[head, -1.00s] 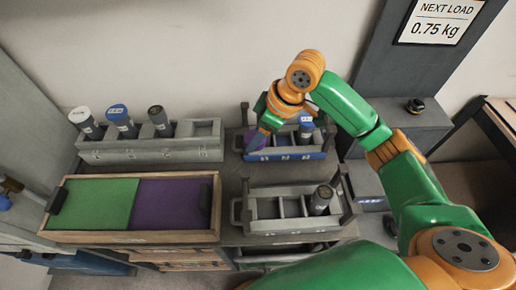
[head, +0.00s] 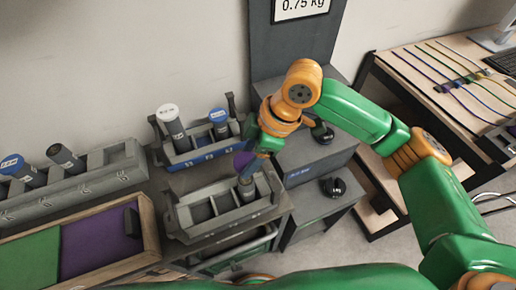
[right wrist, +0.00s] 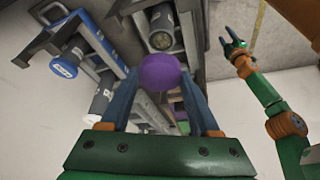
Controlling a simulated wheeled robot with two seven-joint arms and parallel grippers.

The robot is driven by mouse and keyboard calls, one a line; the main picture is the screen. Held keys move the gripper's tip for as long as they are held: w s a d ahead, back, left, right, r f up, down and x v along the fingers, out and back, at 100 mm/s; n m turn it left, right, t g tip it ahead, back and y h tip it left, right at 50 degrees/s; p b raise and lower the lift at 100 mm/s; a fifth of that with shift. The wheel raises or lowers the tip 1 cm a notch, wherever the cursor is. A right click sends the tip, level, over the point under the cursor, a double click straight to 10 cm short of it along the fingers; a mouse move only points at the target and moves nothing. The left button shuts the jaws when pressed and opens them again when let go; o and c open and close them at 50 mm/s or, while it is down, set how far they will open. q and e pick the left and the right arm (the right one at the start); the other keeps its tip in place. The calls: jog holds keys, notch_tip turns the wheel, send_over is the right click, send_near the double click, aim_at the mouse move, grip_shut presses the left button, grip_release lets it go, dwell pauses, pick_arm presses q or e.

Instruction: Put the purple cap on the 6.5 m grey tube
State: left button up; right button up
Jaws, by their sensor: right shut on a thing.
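My right gripper (head: 250,165) is shut on the purple cap (head: 243,160), above the right end of the front grey rack (head: 190,232). In the right wrist view the cap (right wrist: 160,72) sits between the fingertips. A dark grey tube (head: 246,190) stands in that rack's right slot, just below the cap. Its open end (right wrist: 161,40) shows beyond the cap in the right wrist view, and the two look apart. Its label is too small to read. My left gripper (right wrist: 234,46) is open and empty in the right wrist view, far from the racks.
A blue rack (head: 205,153) behind holds a white-capped tube (head: 170,122) and a blue-capped tube (head: 219,122). A long grey rack (head: 95,184) at left holds more tubes. A wooden tray (head: 148,225) with green and purple halves lies in front. Dark boxes stand at right.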

aim_at(249, 179)
jog(key=shift+a+f+b, duration=0.15)
jog(key=shift+f+b, duration=0.15)
jog(key=shift+f, duration=0.05)
notch_tip(249, 179, down, 4)
jog(key=b, duration=0.4)
jog(key=shift+a+r, duration=0.1)
jog(key=shift+r, duration=0.15)
jog(key=shift+f+b, duration=0.35)
jog(key=shift+b, duration=0.2)
jog(key=shift+f, duration=0.7)
jog(key=shift+r, duration=0.1)
jog(key=shift+p, duration=0.35)
